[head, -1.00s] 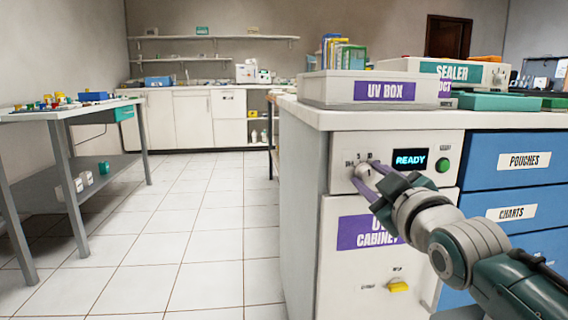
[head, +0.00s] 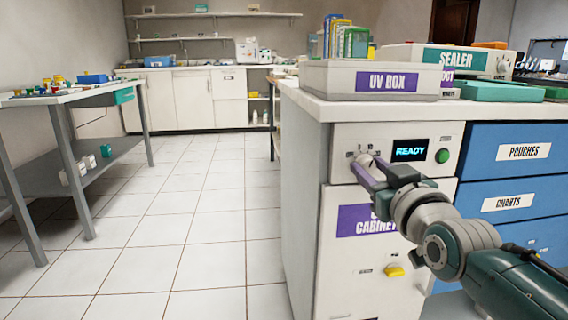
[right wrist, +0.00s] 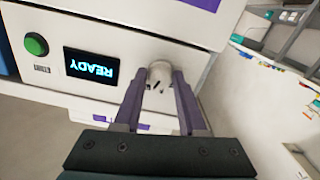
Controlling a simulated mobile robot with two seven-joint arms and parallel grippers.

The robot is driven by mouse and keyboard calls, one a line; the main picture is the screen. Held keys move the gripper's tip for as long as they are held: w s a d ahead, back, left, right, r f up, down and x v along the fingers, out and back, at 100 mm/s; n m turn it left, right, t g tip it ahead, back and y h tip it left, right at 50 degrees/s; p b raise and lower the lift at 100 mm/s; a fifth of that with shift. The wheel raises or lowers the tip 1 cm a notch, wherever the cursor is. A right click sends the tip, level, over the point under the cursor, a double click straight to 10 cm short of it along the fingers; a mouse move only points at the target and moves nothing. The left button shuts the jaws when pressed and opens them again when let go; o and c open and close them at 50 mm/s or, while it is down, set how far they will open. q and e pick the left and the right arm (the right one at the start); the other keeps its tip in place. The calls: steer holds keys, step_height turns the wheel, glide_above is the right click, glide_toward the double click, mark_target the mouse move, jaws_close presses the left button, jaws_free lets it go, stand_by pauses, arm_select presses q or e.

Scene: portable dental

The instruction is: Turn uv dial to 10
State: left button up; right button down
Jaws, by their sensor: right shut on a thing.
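The UV dial (head: 365,160) is a small pale round knob at the left of the control panel (head: 343,140) on the UV cabinet. My right gripper (head: 364,168) has its purple fingers shut on it. In the right wrist view the dial (right wrist: 159,73) is between the two fingertips of the gripper (right wrist: 160,85). The dial's marks are partly hidden and too small to read. A display (head: 410,150) reading READY and a green button (head: 442,156) are right of the dial. My left gripper is not in view.
The UV box (head: 340,82) stands on the counter above the panel. Below is the cabinet door (head: 345,260) with a yellow latch (head: 394,272). Blue drawers (head: 505,200) are to the right. Open tiled floor (head: 190,220) lies left, with a side table (head: 80,95) beyond.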

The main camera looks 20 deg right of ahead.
steer(key=shift+c, duration=2.4)
jaws_free()
steer(key=shift+s, duration=0.2)
steer(key=p+v, duration=0.4)
steer(key=v, duration=0.5)
steer(key=shift+s+a, duration=0.15)
steer(key=shift+s, duration=0.1)
